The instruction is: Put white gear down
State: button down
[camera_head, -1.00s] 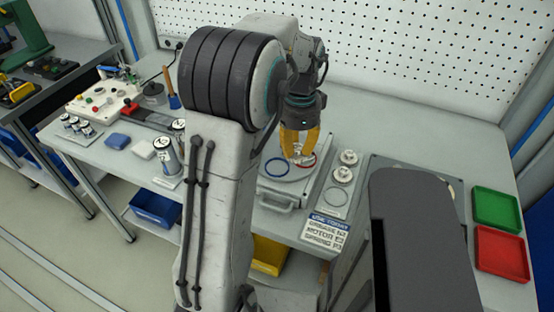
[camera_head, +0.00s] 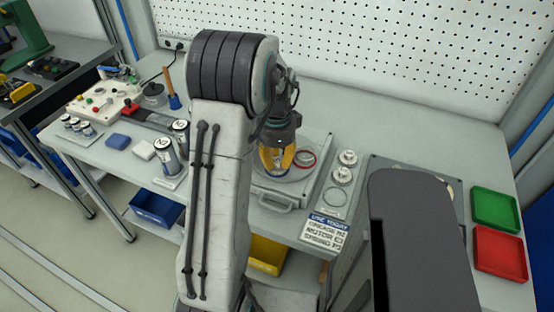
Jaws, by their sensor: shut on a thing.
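I cannot tell whether the gear touches the plate. The blue ring is largely covered by the fingers.
Two pale round parts, one at the back (camera_head: 348,157) and one nearer (camera_head: 342,175), sit right of the plate, by an empty round spot (camera_head: 335,197). A printed sign (camera_head: 325,231) stands in front. Green (camera_head: 495,208) and red (camera_head: 501,252) trays lie far right. Cans (camera_head: 170,157) stand left.

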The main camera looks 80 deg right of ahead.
jog(key=shift+f, duration=0.1)
jog(key=shift+f, duration=0.1)
jog(key=c, duration=1.1)
grip_release()
jog(key=shift+c, duration=0.2)
